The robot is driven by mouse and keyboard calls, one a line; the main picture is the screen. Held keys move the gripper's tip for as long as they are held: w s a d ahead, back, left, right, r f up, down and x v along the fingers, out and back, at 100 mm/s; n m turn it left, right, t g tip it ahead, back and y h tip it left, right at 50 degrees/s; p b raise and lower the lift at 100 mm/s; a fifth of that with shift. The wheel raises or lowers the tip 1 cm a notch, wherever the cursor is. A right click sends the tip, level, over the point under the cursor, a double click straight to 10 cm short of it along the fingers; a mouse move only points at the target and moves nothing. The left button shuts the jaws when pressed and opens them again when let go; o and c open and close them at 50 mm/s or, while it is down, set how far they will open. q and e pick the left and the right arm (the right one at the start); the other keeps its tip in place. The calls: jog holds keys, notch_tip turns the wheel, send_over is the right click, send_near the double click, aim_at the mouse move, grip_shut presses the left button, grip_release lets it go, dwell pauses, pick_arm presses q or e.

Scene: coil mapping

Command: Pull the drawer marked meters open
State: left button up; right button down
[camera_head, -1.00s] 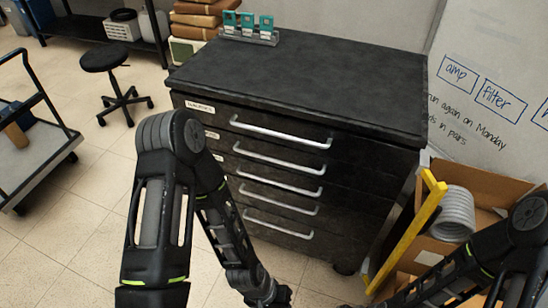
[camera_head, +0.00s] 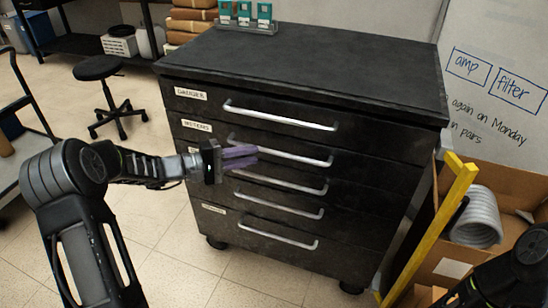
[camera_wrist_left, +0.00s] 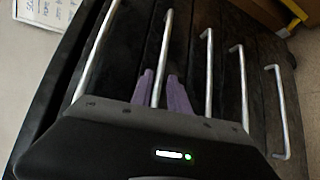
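The black drawer cabinet (camera_head: 290,262) stands in the middle of the head view. Its second drawer from the top carries a label (camera_head: 197,126) that reads METERS and a silver bar handle (camera_head: 300,155). The drawers look shut. My left gripper (camera_head: 243,157) is at the left part of that handle, with its purple fingers pointing at the drawer front. In the left wrist view the fingers (camera_wrist_left: 160,88) are apart, one on each side of the second handle (camera_wrist_left: 166,42). I cannot tell if they touch it. My right gripper is out of view.
Other handles sit close above (camera_head: 280,117) and below (camera_head: 280,180). A yellow bar (camera_head: 440,215) and a cardboard box (camera_head: 485,245) with a grey coil (camera_head: 477,218) stand to the right. A black stool (camera_head: 98,68) is at the left, with clear floor near it.

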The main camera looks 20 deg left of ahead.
aim_at(274, 152)
pick_arm(q)
jog(key=shift+p+x, duration=0.3)
jog(key=shift+x, duration=3.7)
jog(key=shift+s, duration=0.15)
jog(key=shift+f, duration=0.1)
grip_shut()
